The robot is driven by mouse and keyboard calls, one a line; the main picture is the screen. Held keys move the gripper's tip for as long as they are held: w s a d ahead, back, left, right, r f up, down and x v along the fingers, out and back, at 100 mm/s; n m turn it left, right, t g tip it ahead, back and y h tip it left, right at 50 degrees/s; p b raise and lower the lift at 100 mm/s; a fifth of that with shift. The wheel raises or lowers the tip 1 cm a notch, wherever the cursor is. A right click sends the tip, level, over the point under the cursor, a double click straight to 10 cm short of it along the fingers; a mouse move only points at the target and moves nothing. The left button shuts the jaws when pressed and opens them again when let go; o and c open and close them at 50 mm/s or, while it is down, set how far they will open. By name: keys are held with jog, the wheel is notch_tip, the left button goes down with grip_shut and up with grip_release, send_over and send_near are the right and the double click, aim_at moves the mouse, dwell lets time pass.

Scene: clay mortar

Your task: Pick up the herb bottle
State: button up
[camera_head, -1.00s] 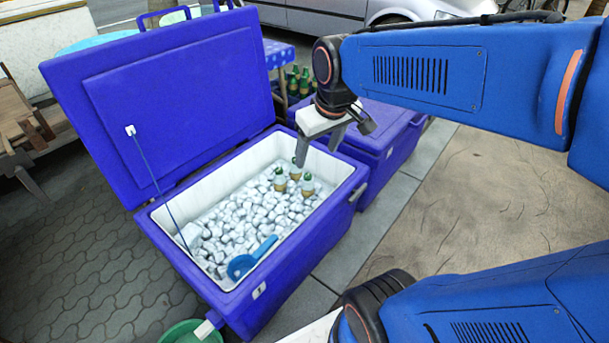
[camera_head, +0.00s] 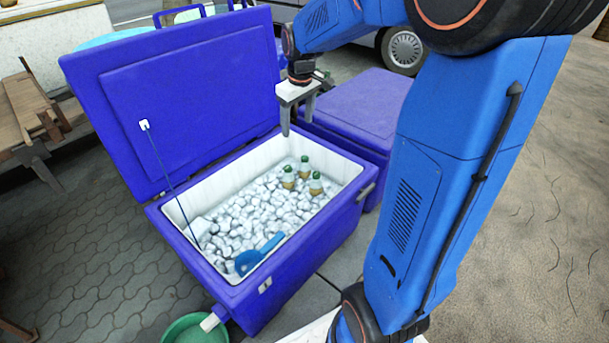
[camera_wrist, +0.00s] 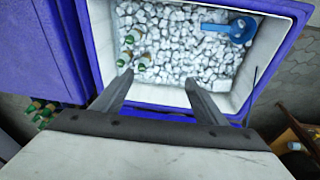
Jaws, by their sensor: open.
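Three bottles with green caps and tan labels stand in the ice at the right end of the open blue cooler (camera_head: 300,244). One bottle (camera_head: 289,178) is on the left, one (camera_head: 304,167) at the back and one (camera_head: 316,184) at the front right; I cannot tell which is the herb bottle. In the wrist view the bottles (camera_wrist: 133,37) are at the upper left, beyond my left finger. My gripper (camera_head: 298,120) is open and empty, pointing down above the cooler's back wall, apart from the bottles. It also shows in the wrist view (camera_wrist: 157,88).
The cooler's raised lid (camera_head: 170,100) stands behind and left of my gripper. A blue scoop (camera_head: 258,254) lies on the ice (camera_head: 245,220). A second, closed cooler (camera_head: 360,105) is at the right. A green basin (camera_head: 190,330) stands below the front corner.

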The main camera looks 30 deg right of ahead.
jog(key=w+d+f+n+g, duration=0.1)
jog(key=w+d+f, duration=0.3)
jog(key=w+f, duration=0.25)
jog(key=w+d+f+n, duration=0.1)
jog(key=w+d+f, duration=0.2)
jog(key=w+f, duration=0.3)
jog(key=n+g, duration=0.1)
send_over(304, 172)
jog(key=w+d, duration=0.1)
jog(key=w, duration=0.1)
jog(key=f, duration=1.4)
jog(key=shift+w+d+f, duration=0.1)
jog(key=shift+w+d, duration=0.1)
jog(key=shift+w+d+f, duration=0.1)
jog(key=shift+w+f, duration=0.05)
jog(key=shift+f, duration=0.4)
notch_tip(304, 172, down, 17)
jog(key=c, duration=1.4)
